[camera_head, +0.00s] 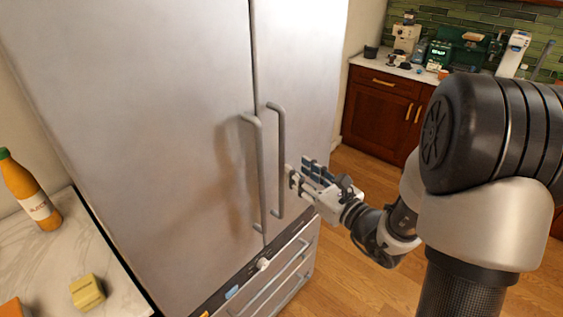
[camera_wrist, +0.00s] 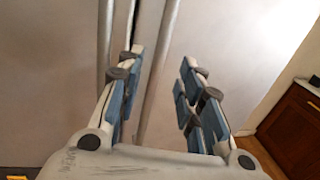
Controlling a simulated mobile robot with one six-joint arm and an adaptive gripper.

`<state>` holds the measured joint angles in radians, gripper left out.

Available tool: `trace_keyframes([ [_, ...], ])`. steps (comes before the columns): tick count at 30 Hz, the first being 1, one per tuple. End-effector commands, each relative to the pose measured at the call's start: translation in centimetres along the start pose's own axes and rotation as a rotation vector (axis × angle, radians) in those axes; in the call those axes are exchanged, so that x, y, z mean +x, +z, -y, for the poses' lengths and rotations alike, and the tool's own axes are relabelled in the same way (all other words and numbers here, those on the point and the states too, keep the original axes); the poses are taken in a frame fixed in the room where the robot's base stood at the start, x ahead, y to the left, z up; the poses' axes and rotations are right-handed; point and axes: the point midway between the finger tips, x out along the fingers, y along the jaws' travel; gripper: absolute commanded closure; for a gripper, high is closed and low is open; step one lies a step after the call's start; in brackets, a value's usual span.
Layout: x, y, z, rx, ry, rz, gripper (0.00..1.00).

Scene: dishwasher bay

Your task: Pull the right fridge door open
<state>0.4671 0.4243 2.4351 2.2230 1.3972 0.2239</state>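The right fridge door (camera_head: 298,70) is brushed metal and looks shut. Its long vertical handle (camera_head: 281,160) stands beside the left door's handle (camera_head: 262,180), across the narrow seam. My gripper (camera_head: 297,172) is just right of the right handle, pointing at it. In the wrist view, my gripper (camera_wrist: 163,65) is open, with blue-padded fingers apart. The right handle (camera_wrist: 160,58) runs between the fingers in the picture, nearer the left finger. The left handle (camera_wrist: 105,35) lies outside the left finger. I cannot tell whether any finger touches a handle.
A drawer front (camera_head: 275,275) is below the doors. A marble counter (camera_head: 65,255) with a juice bottle (camera_head: 30,190) and yellow block (camera_head: 87,291) is at left. A wooden cabinet (camera_head: 378,112) stands behind at right. Wooden floor (camera_head: 350,165) is open beside the fridge.

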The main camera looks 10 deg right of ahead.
Motion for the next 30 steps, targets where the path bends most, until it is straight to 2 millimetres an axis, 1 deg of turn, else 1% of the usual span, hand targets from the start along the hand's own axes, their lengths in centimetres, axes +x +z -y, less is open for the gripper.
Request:
trace_keyframes([
  [1, 1.3, -0.1, -0.1, -0.002, 0.006, 0.001, 0.66],
  [6, 4.7, -0.1, -0.1, -0.001, 0.004, 0.001, 0.66],
  [9, 6.3, -0.1, -0.1, -0.002, 0.003, 0.001, 0.66],
  [12, 7.3, -0.1, 0.0, -0.001, 0.002, -0.001, 0.66],
  [17, 8.2, -0.1, 0.0, 0.000, 0.000, 0.000, 0.66],
  [25, 8.2, 0.0, 0.0, 0.000, -0.001, -0.001, 0.66],
  [30, 8.2, -0.1, 0.0, 0.000, 0.000, -0.001, 0.77],
])
